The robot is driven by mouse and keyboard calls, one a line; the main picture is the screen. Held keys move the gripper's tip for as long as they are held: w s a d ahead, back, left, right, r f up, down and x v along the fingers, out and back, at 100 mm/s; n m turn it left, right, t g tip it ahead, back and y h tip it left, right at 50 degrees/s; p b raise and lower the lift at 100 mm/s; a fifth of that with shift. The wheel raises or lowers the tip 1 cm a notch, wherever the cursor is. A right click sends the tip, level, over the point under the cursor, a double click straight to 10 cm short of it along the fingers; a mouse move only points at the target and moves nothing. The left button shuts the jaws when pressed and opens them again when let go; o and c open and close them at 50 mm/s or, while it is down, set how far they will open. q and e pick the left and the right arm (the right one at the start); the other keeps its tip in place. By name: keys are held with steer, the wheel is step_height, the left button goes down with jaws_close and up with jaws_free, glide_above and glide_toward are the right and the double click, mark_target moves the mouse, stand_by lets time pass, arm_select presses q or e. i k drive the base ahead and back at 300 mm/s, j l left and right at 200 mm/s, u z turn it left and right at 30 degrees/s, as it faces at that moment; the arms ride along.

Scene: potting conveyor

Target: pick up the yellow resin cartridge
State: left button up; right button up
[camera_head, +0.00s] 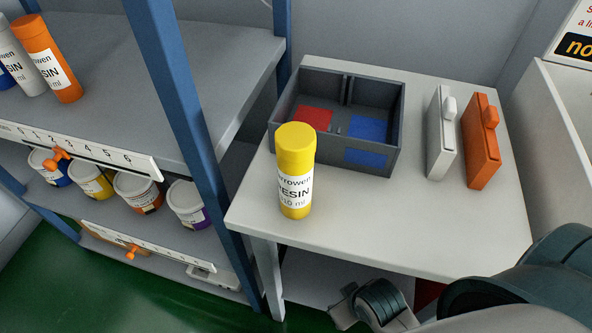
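The yellow resin cartridge (295,170) stands upright on the white table, close to its front left edge. It has a yellow cap and a white label with "RESIN" on it. It stands just in front of the dark grey divided box and hides part of its front wall. Nothing holds the cartridge. Parts of my own arm show at the lower right, beside and below the table's front edge.
The grey box (392,140) has red and blue patches inside. The white table (400,215) is clear in front. A blue post (180,105) and shelves with tubs and cartridges are at left.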

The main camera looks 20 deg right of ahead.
mark_target(295, 142)
steer(key=k+z, duration=0.1)
steer(key=k, duration=0.6)
steer(key=k+l, duration=0.1)
steer(key=l, duration=0.25)
steer(key=k+l, duration=0.15)
steer(key=l, duration=0.25)
steer(key=k+l+z, duration=0.1)
steer(key=l, duration=0.75)
